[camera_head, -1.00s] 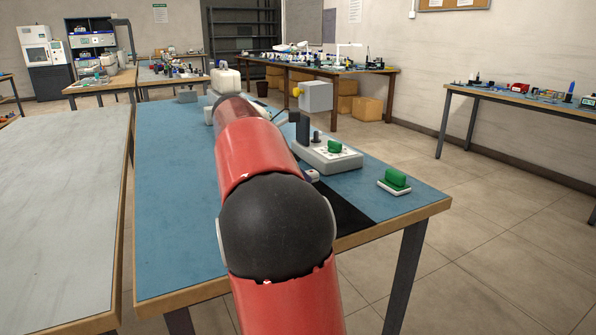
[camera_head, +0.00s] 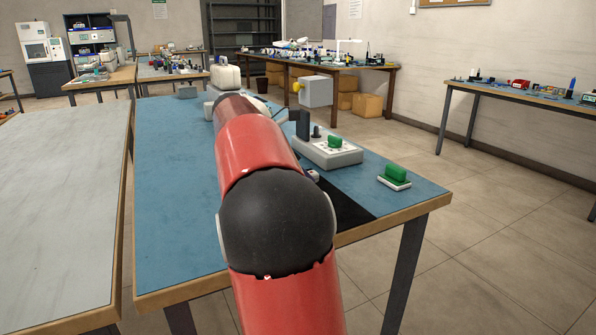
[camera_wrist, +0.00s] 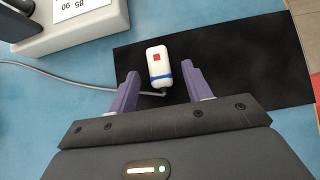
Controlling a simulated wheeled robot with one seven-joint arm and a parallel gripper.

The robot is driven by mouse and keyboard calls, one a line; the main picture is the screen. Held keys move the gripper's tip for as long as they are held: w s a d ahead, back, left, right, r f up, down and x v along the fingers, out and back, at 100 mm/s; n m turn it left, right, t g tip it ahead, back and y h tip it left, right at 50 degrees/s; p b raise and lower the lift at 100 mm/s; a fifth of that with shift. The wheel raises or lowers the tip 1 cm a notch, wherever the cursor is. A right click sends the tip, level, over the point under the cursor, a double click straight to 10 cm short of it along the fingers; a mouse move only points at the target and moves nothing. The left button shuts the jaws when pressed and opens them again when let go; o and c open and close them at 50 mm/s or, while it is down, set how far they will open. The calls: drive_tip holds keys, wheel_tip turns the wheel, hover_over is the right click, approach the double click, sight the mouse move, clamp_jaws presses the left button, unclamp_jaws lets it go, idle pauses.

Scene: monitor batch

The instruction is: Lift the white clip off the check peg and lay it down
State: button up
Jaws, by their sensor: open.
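In the wrist view, the white clip (camera_wrist: 158,62), with a red square and a blue band, lies over the black mat (camera_wrist: 235,70). A thin grey cable runs from its near end off to the left. My gripper (camera_wrist: 160,72) is open, with one purple finger on each side of the clip and visible gaps between. The clip appears on the mat and not on a peg. In the head view, a short dark peg (camera_head: 315,131) stands on the white device (camera_head: 330,154); I cannot tell whether it is the check peg. My arm hides most of my gripper there.
A green block on a white base (camera_head: 395,177) stands right of the device, near the blue bench's (camera_head: 180,220) right edge. The bench's left part is clear.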

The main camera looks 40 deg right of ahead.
drive_tip(key=p+v, duration=0.1)
drive_tip(key=v, duration=0.6)
drive_tip(key=shift+w+a+r, duration=0.1)
drive_tip(key=shift+a+r, duration=0.1)
drive_tip(key=shift+r, duration=0.1)
